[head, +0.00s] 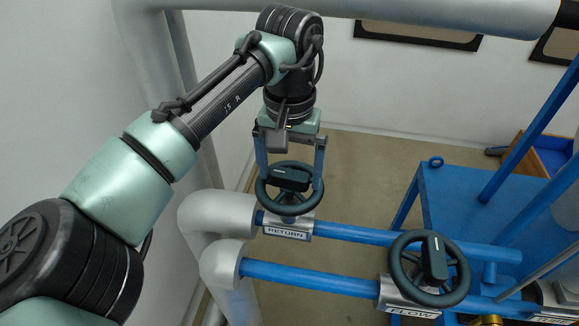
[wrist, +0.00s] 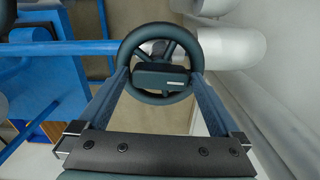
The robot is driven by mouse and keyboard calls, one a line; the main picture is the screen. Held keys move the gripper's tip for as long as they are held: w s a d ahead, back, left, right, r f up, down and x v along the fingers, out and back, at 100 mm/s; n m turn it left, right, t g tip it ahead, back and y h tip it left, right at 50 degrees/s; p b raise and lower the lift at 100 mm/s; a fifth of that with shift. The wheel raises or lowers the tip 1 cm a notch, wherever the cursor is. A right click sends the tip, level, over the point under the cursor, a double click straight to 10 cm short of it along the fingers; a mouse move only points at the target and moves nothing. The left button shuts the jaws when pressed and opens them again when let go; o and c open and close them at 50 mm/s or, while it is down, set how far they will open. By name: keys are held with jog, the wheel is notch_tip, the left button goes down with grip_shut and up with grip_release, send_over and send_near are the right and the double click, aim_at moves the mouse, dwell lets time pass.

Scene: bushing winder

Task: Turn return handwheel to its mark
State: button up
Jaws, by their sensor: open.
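The return handwheel (head: 288,204) is a dark green wheel with a raised grip bar across it, on a blue pipe with a "RETURN" plate (head: 286,232). The wheel also shows in the wrist view (wrist: 161,98), its grip bar (wrist: 160,76) lying crosswise with a pale line on it. My gripper (head: 290,185) is above the wheel, pointing down, with its two blue fingers wide apart, one at each side of the wheel. In the wrist view the open fingertips (wrist: 161,75) lie beside the ends of the bar; I cannot tell whether they touch. No mark for the wheel is clearly visible.
A second handwheel (head: 429,268) with a "FLOW" plate (head: 411,311) is on the nearer pipe at right. Thick silver pipes (head: 222,214) bend at left near the wall. A blue frame (head: 462,195) stands at right, and a large silver pipe (head: 400,10) crosses the top.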

jog(key=c, duration=1.1)
jog(key=shift+r+m+p, duration=0.15)
jog(key=shift+m+p, duration=0.15)
jog(key=shift+p, duration=0.15)
jog(key=m+p, duration=0.2)
jog(key=shift+r+m+p, duration=0.1)
jog(key=shift+m+p, duration=0.25)
jog(key=shift+m, duration=0.05)
jog(key=m+p, duration=0.2)
jog(key=m, duration=0.2)
jog(key=shift+m+p, duration=0.3)
jog(key=shift+p, duration=0.1)
jog(key=m+p, duration=0.1)
jog(key=m, duration=0.3)
jog(key=shift+p, duration=0.3)
jog(key=shift+w+m+p, duration=0.1)
jog(key=shift+m+p, duration=0.35)
jog(key=shift+m, duration=2.05)
